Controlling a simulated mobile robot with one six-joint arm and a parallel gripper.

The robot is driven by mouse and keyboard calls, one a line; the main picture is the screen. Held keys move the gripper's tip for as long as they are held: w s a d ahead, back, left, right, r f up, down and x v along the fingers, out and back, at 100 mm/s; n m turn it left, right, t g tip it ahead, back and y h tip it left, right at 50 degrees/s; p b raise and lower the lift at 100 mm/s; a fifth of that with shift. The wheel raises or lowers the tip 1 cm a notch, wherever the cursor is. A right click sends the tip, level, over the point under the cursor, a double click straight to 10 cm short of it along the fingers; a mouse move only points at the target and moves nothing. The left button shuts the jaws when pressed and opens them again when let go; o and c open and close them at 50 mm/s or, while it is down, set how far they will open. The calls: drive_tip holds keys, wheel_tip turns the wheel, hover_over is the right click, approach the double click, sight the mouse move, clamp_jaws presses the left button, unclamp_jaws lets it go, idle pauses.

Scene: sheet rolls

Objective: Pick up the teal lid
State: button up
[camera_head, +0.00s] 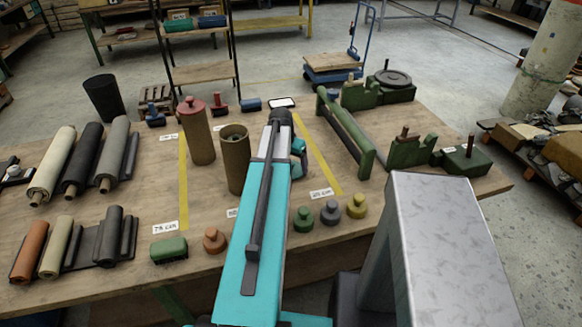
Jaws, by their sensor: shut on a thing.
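I cannot make out a teal lid. My teal arm reaches away over the table and hides what lies behind and below it. My gripper's fingers are hidden behind my forearm and wrist, so anything between them is hidden too. A row of knobbed lids sits at the near edge: an orange-brown lid (215,240), a green lid (303,218), a grey-purple lid (330,212) and a yellow lid (356,206). A red lid (191,108) sits on a brown canister (199,138). A second brown canister (235,165) beside my arm stands open at the top.
Dark and light sheet rolls (85,160) lie on the left of the wooden table (145,205). A green block (169,250) lies near the front edge. A long green roller frame (345,130) and green machine parts (410,150) stand on the right. Yellow strips mark the tabletop.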

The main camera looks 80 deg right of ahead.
wheel_tip(320, 180, up, 2)
drive_tip(key=shift+r+b, duration=0.1)
drive_tip(key=shift+b, duration=0.35)
drive_tip(key=a+b, duration=0.1)
drive_tip(key=a, duration=0.3)
drive_tip(key=a+b, duration=0.1)
drive_tip(key=a, duration=0.3)
drive_tip(key=a+r+b, duration=0.1)
drive_tip(key=a, duration=0.4)
drive_tip(key=shift+s, duration=0.15)
drive_tip(key=shift+a, duration=0.25)
drive_tip(key=shift+d+b, duration=0.15)
drive_tip(key=shift+b, duration=0.75)
drive_tip(key=b, duration=0.3)
drive_tip(key=shift+f, duration=0.15)
drive_tip(key=b, duration=0.6)
drive_tip(key=shift+a+b, duration=0.3)
drive_tip(key=shift+b, duration=0.05)
drive_tip(key=a+b, duration=0.1)
drive_tip(key=b, duration=0.4)
drive_tip(key=shift+a+r+b, duration=0.2)
drive_tip(key=shift+a+b, duration=0.15)
drive_tip(key=shift+b, duration=0.6)
drive_tip(key=shift+a+r+b, duration=0.1)
drive_tip(key=shift+a+b, duration=0.1)
drive_tip(key=shift+b, duration=0.35)
